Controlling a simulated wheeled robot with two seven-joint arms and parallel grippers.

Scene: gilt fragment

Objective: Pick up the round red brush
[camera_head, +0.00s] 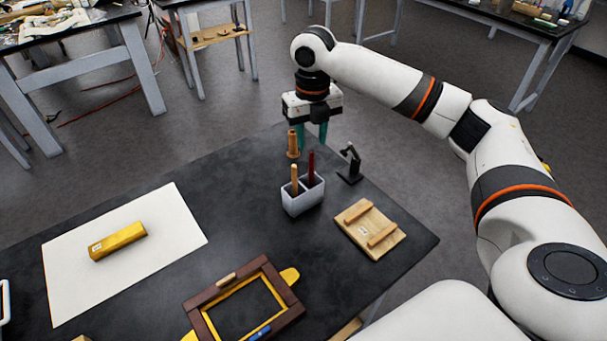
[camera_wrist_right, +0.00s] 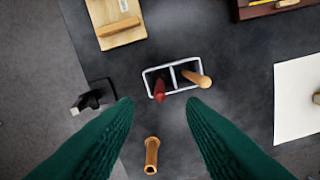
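The red brush (camera_head: 311,166) shows as a dark red handle standing up from the right compartment of a white two-part holder (camera_head: 302,202) in the head view. In the right wrist view the red brush (camera_wrist_right: 159,90) is in the left compartment of the holder (camera_wrist_right: 172,74). A light wooden handle (camera_head: 294,177) stands in the other compartment. My right gripper (camera_head: 312,134) is above the table's far edge, behind the holder, fingers down. Its two green fingers are apart with nothing between them; the red brush appears just beyond the fingertips, apart from them. My left gripper is not in view.
A wooden turned piece (camera_head: 292,145) stands just behind the holder. A small black stand (camera_head: 350,165) is right of it, and a wooden block board (camera_head: 368,229) is nearer. A brown frame (camera_head: 244,303), a white sheet (camera_head: 170,240) and a gold bar (camera_head: 118,240) lie on the table.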

